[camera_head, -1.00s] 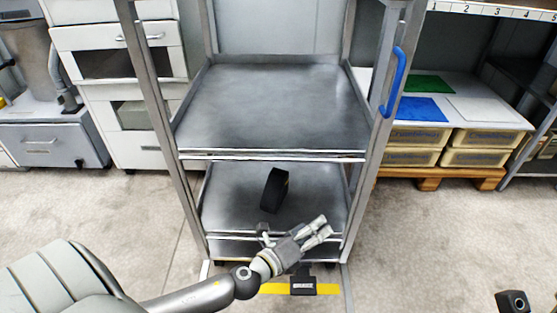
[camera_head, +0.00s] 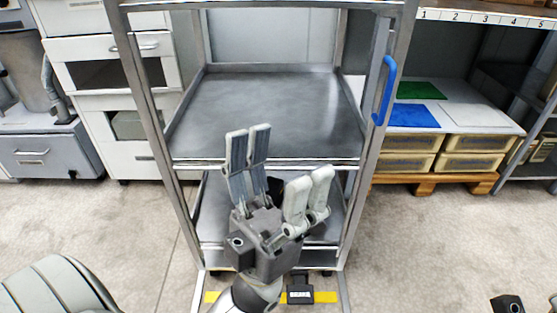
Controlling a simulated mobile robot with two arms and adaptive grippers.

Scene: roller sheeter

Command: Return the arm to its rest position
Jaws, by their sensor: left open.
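My left gripper (camera_head: 278,178) is open and empty, with its fingers pointing up, in front of the metal rack trolley (camera_head: 350,215). Its fingertips overlap the front edge of the upper shelf (camera_head: 270,110) in the picture. A black object on the lower shelf (camera_head: 213,210) is mostly hidden behind the gripper; only a small dark part shows between the fingers.
A blue handle (camera_head: 386,92) is on the rack's right post. White drawer cabinets (camera_head: 140,155) stand at the left. Beige bins (camera_head: 475,162) sit on a wooden pallet (camera_head: 440,180) at the right. A yellow floor strip (camera_head: 325,297) lies before the rack. Floor on both sides is clear.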

